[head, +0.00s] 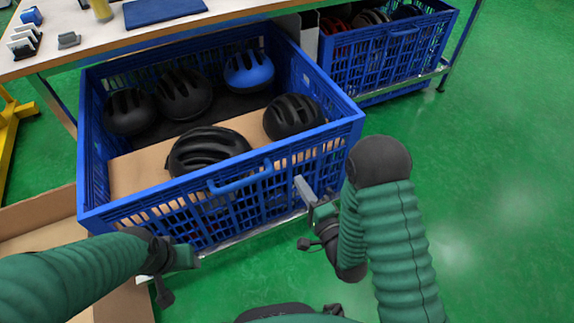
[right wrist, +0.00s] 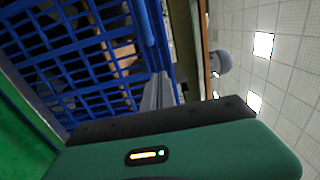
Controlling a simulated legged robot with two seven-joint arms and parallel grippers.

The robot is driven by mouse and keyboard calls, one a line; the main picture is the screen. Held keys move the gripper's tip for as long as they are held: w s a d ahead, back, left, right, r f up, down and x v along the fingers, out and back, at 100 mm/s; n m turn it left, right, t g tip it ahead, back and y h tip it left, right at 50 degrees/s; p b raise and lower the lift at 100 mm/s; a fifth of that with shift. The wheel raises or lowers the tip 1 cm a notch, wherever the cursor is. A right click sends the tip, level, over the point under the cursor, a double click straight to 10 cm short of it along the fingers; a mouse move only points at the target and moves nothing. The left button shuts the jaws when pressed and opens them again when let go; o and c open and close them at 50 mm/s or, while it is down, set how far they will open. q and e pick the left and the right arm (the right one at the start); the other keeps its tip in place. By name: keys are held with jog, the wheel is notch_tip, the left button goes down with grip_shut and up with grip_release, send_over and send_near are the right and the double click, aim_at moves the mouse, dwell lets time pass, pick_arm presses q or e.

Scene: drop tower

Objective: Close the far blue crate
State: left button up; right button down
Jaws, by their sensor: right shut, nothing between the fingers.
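A large blue crate (head: 345,132) with lattice walls stands pulled out in front of the table, with a handle (head: 240,178) on its front wall. It holds several black helmets and one blue helmet (head: 248,70). A second blue crate (head: 388,57) stands farther back at the right, under the table. My right gripper (head: 302,188) is shut and empty, close to the right part of the near crate's front wall; whether it touches is unclear. Its fingers (right wrist: 158,92) also show beside the lattice in the right wrist view. My left gripper (head: 190,258) is low at the crate's front left, its fingers hardly visible.
A wooden table (head: 75,62) runs along the back, with a blue mat (head: 162,10) and small items on it. A cardboard box (head: 40,220) lies at the left, next to the near crate. A yellow stand (head: 8,125) is at far left. The green floor (head: 490,180) at right is clear.

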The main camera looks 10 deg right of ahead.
aim_at(279, 153)
jog(key=b+x, duration=0.1)
jog(key=x, duration=0.2)
jog(key=b+x, duration=0.1)
jog(key=x, duration=0.2)
jog(key=b+x, duration=0.1)
jog(key=x, duration=0.2)
jog(key=shift+w+a+f+b, duration=0.1)
jog(key=shift+w+a+b, duration=0.15)
jog(key=shift+a, duration=0.2)
pick_arm(q)
jog(key=f, duration=0.4)
jog(key=shift+a+f, duration=0.1)
jog(key=shift+a, duration=0.2)
pick_arm(e)
jog(key=shift+w, duration=0.15)
jog(key=shift+w+a, duration=0.1)
